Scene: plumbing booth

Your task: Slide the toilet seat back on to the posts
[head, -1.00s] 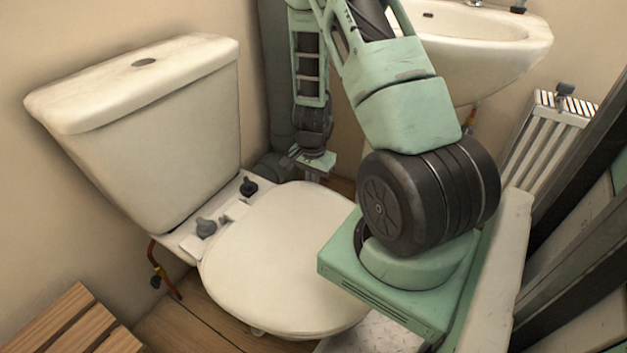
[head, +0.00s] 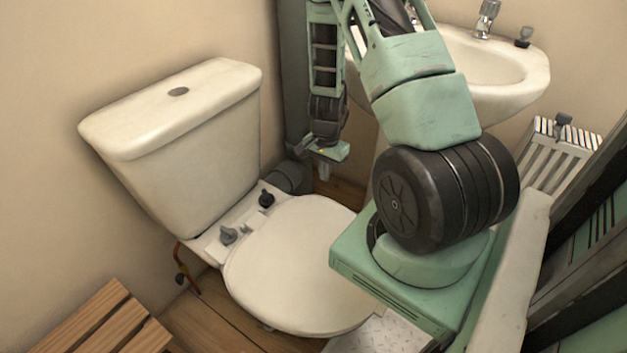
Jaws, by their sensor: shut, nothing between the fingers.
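The off-white toilet seat (head: 300,266), with its lid down, lies flat on the toilet bowl. Two dark grey posts stand on the bowl's back ledge, the near post (head: 228,236) and the far post (head: 266,198). The seat's rear edge lies just in front of them; I cannot tell whether its hinges are around the posts. My gripper (head: 323,175) points down beyond the seat's far side, close to its far edge in the picture and apart from it. It is small here, shut and empty.
The cistern (head: 180,135) stands behind the posts against the wall. A basin (head: 490,80) is at the back right, a radiator (head: 555,150) at the right. A wooden slatted bench (head: 100,325) is at the lower left. A grey pipe (head: 290,177) runs near my gripper.

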